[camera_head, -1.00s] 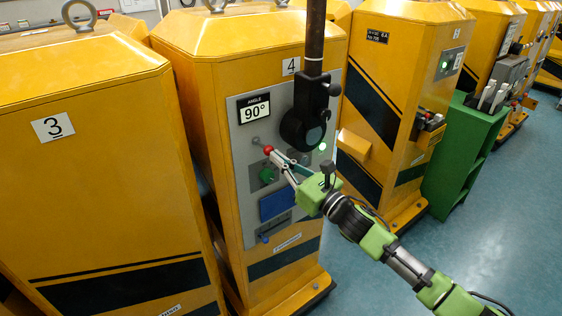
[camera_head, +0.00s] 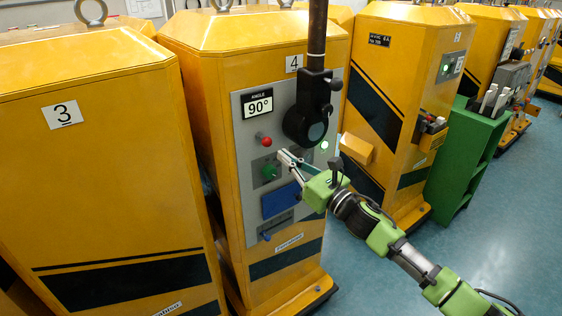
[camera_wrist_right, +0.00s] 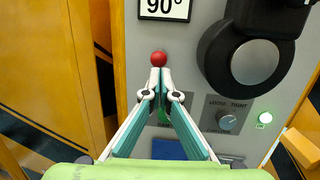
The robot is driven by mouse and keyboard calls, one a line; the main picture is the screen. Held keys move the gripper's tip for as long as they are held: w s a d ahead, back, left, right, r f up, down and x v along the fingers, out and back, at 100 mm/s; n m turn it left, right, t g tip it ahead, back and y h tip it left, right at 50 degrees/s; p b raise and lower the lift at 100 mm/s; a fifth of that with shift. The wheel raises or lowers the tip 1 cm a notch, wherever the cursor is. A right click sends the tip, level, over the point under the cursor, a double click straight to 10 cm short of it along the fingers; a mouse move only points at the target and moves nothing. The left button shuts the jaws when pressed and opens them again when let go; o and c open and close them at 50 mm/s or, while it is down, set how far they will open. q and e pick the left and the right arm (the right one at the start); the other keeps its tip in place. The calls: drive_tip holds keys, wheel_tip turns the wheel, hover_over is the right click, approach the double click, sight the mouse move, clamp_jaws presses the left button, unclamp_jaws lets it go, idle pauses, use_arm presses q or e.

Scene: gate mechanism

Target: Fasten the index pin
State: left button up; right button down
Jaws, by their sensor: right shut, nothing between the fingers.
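On the panel of the yellow cabinet marked 4, a red ball knob (camera_head: 266,141) sits below the 90° sign; I cannot tell for certain whether it is the index pin's handle. It also shows in the wrist view (camera_wrist_right: 158,58). My right gripper (camera_head: 281,155) is shut and empty, its tips just right of and below the red ball in the head view. In the wrist view its fingertips (camera_wrist_right: 160,71) appear just below the ball, with a small visible gap in the head view. A grey LOOSE/TIGHT knob (camera_wrist_right: 227,122) is to the right. My left gripper is not in view.
A black round clamp (camera_head: 306,124) on a vertical rod stands out from the panel beside my gripper. A green knob (camera_head: 269,172), a blue plate (camera_head: 281,200) and a lit green lamp (camera_wrist_right: 265,117) are nearby. A yellow block (camera_head: 356,148) juts from the neighbouring cabinet.

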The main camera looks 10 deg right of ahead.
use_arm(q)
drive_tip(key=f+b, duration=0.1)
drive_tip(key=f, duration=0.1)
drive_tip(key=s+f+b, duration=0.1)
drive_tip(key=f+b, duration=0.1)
use_arm(e)
drive_tip(key=v, duration=1)
drive_tip(key=shift+s+r, duration=0.15)
drive_tip(key=shift+s, duration=0.05)
